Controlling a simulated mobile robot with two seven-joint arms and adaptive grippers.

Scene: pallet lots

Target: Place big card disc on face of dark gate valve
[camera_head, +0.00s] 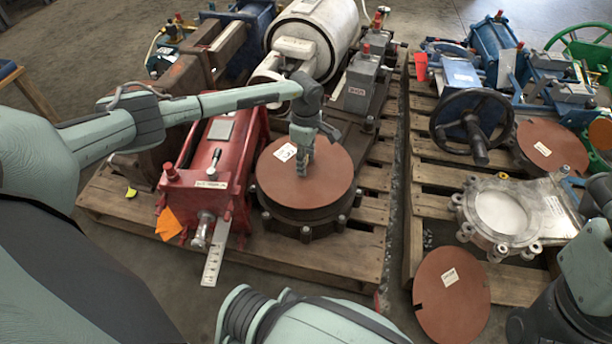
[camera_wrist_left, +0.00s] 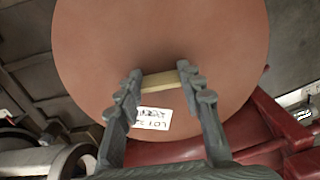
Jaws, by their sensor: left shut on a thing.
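The big card disc (camera_head: 325,181) is a flat red-brown round with a white label, over the face of the dark gate valve (camera_head: 306,222). It hides most of the face; the dark rim and bolt lugs show below it. The disc looks about flat and centred; I cannot tell whether it touches the face. My left gripper (camera_head: 302,172) points down at the disc's middle. In the left wrist view its fingers (camera_wrist_left: 161,84) close on a tan grip bar on the disc (camera_wrist_left: 165,35), beside the label. My right gripper is not in view.
A red valve (camera_head: 225,150) stands close left of the dark valve on the wooden pallet (camera_head: 350,262). Other brown discs lie at the lower right (camera_head: 470,305) and upper right (camera_head: 553,147). A silver valve (camera_head: 500,212) and a black handwheel (camera_head: 470,122) are on the right pallet.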

